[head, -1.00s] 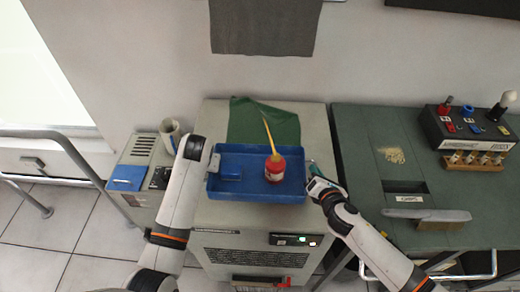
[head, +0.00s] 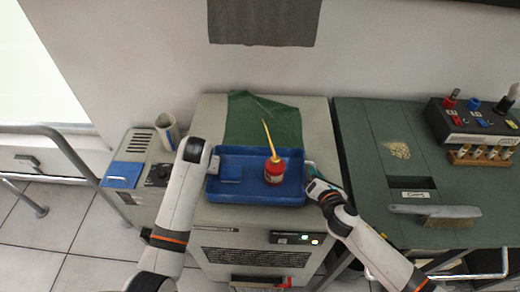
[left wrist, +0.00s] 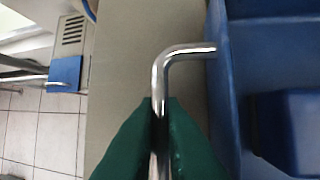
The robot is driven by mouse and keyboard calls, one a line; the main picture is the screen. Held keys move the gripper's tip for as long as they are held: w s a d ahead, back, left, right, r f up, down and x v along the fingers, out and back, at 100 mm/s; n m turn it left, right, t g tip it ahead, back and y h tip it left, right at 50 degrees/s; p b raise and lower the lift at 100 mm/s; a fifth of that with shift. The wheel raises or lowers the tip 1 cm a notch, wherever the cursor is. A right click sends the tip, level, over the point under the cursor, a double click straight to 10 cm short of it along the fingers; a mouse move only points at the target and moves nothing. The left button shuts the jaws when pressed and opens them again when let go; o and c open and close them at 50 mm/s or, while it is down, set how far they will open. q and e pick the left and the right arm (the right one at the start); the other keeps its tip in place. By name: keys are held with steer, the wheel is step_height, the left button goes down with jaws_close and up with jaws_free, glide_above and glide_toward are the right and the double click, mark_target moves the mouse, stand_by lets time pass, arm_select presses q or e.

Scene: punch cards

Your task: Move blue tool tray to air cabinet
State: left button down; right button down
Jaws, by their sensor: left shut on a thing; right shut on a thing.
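The blue tool tray (head: 240,196) is over the top of the beige cabinet (head: 218,116) in the head view; I cannot tell if it touches the top. It holds a red oil can (head: 274,170) with a yellow spout and a small blue block (head: 230,174). My left gripper (head: 210,163) is at the tray's left side. In the left wrist view its green fingers (left wrist: 160,130) are shut on a metal handle (left wrist: 185,50) of the tray. My right gripper (head: 314,176) is at the tray's right side, shut on the handle there, which is mostly hidden.
A green cloth (head: 262,120) lies behind the tray. On the right, a green bench (head: 365,140) holds a brush (head: 440,212), pale chips (head: 398,150) and a black control box (head: 475,120). A lower unit (head: 145,152) stands left, near a metal rail (head: 60,140).

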arm_select(q)
steer(key=shift+f, duration=0.4)
arm_select(e)
steer(key=shift+f, duration=0.4)
arm_select(q)
steer(key=c, duration=1.5)
jaws_free()
steer(key=shift+s, duration=0.1)
steer(key=shift+c, duration=0.2)
arm_select(e)
steer(key=c, duration=1.5)
jaws_free()
steer(key=shift+s, duration=0.1)
arm_select(q)
steer(key=shift+r, duration=0.15)
steer(key=v, duration=1.1)
steer(key=shift+s+r, duration=0.15)
steer(key=shift+r, duration=0.15)
arm_select(e)
steer(key=shift+s+r, duration=0.1)
arm_select(q)
steer(key=shift+s, duration=0.1)
arm_select(e)
steer(key=v, duration=1.1)
steer(key=shift+s+d+r, duration=0.1)
steer(key=shift+s+d, duration=0.1)
steer(key=shift+s, duration=0.15)
